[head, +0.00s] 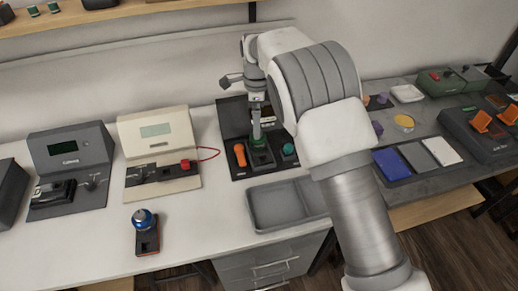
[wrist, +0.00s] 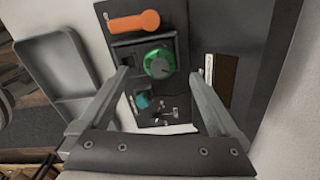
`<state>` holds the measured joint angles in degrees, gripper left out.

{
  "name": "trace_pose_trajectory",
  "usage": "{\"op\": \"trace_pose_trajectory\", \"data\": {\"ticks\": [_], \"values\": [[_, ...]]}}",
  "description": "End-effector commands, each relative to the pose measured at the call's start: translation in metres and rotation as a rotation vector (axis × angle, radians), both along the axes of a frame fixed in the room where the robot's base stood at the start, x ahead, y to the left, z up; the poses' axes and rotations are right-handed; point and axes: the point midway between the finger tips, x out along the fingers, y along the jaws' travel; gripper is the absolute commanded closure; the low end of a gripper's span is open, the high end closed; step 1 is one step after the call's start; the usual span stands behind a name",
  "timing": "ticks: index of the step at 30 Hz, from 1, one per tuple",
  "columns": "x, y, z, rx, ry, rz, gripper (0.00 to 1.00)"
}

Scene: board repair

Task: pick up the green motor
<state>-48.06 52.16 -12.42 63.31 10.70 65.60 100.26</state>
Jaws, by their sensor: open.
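The green motor (wrist: 158,63) appears as a round green part with a dark centre, seated in a dark fixture. In the head view its green edge (head: 259,142) shows just under my gripper (head: 256,128), which partly hides it. In the wrist view my gripper (wrist: 161,76) is open, with one finger on each side of the green motor. The fingers look apart from it, and nothing is held. I cannot tell how far above it the fingertips are.
An orange handle (wrist: 134,22) and a teal knob (wrist: 143,101) flank the motor on the black station. An empty grey tray (head: 284,204) lies in front. A blue-topped part (head: 145,220) stands on the white bench at left. Small green parts (head: 53,7) sit on the shelf.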

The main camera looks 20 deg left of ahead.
Motion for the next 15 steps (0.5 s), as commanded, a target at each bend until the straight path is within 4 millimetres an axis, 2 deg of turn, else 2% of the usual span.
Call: {"op": "trace_pose_trajectory", "data": {"ticks": [3, 11, 15], "values": [[0.0, 0.0, -0.015, 0.0, 0.0, 0.0, 0.02], [0.0, -0.001, -0.03, -0.001, 0.002, 0.0, 0.02], [0.0, -0.002, -0.051, -0.001, 0.002, -0.001, 0.02]]}}
